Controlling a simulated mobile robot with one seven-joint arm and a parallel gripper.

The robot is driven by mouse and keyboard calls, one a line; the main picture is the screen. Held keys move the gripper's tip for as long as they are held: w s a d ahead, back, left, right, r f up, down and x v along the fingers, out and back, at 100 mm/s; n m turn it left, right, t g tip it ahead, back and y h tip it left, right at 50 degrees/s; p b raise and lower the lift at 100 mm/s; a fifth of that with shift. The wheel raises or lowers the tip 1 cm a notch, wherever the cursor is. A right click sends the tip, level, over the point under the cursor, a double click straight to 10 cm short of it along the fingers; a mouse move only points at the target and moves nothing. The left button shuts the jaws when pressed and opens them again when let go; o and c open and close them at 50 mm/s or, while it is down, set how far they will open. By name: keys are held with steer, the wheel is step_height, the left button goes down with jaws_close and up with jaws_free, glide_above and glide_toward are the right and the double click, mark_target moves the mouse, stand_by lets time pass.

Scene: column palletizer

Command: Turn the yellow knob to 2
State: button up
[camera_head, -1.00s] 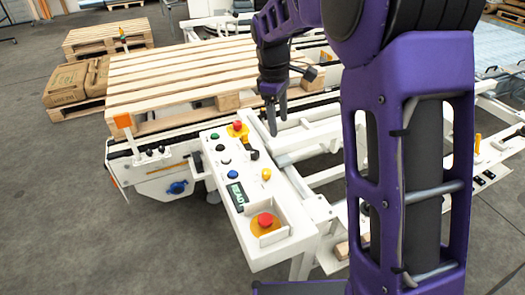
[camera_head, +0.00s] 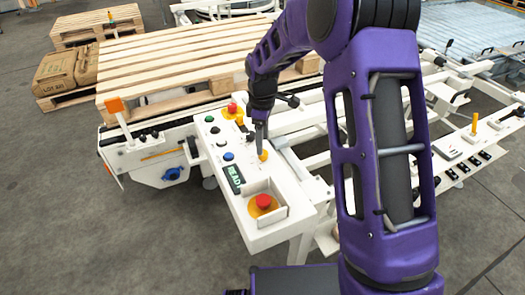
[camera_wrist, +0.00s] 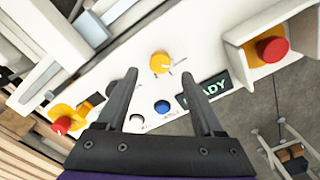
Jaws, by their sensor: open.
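The yellow knob (camera_wrist: 160,62) is on the white control panel (camera_wrist: 215,63), just beyond and between my open fingertips in the wrist view. A pale pointer line and small marks show beside it; the numbers are too small to read. No contact with the knob shows.
A red emergency button (camera_wrist: 271,48) in a raised white guard stands to the right. A second red button (camera_wrist: 61,125) is at lower left, with a blue button (camera_wrist: 162,107) and the READY display (camera_wrist: 203,92) between. A wooden pallet (camera_head: 180,60) lies behind the panel.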

mark_target(263, 156)
steer(key=shift+f, duration=2.05)
jaws_close()
